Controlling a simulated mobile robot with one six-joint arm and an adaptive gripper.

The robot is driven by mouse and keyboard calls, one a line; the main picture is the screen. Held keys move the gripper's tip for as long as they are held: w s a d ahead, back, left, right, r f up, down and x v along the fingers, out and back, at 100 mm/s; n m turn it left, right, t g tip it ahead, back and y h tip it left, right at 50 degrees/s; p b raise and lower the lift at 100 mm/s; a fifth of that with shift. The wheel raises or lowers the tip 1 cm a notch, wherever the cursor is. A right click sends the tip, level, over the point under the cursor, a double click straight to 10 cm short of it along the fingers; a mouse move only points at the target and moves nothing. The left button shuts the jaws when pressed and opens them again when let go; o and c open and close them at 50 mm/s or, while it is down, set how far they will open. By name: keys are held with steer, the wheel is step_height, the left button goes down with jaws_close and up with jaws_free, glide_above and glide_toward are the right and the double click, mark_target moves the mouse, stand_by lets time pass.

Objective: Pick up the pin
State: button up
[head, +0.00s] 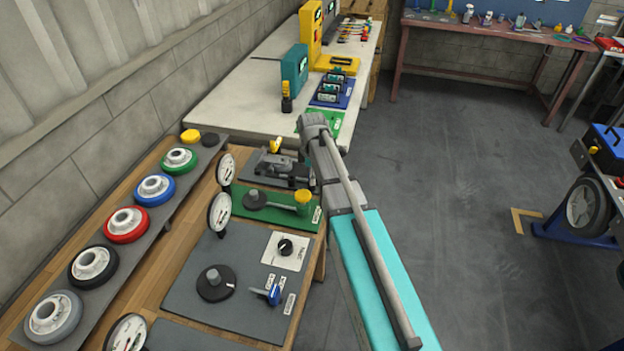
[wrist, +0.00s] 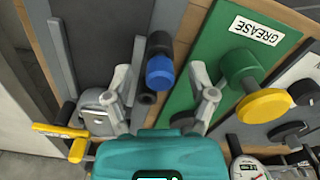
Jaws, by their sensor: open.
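A dark cylinder with a blue end (wrist: 160,70), which looks like the pin, stands out from the grey plate (wrist: 105,35) in the wrist view. My gripper (wrist: 169,58) is open, with one finger on each side of this cylinder. The fingers look apart from it; I cannot tell how far the tips are from it in depth. In the head view my arm reaches over the right side of the grey plate (head: 250,170), and it hides the gripper and the pin there.
The green GREASE plate (wrist: 210,60), with its yellow-capped part (wrist: 264,105), lies close to my right finger in the wrist view. A metal clamp with yellow handles (wrist: 60,131) is by the left finger. Dial gauges (head: 219,212) stand along the bench. Open floor (head: 450,190) lies to the right.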

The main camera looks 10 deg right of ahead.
jaws_close()
steer(key=shift+r, duration=0.1)
stand_by(0.5)
step_height(320, 180, up, 2)
steer(key=p, duration=0.2)
steer(key=shift+r+p, duration=0.25)
steer(key=shift+p, duration=0.15)
steer(key=s+r+p, duration=1)
steer(key=s, duration=0.4)
steer(key=shift+r, duration=0.15)
steer(key=shift+a, duration=0.1)
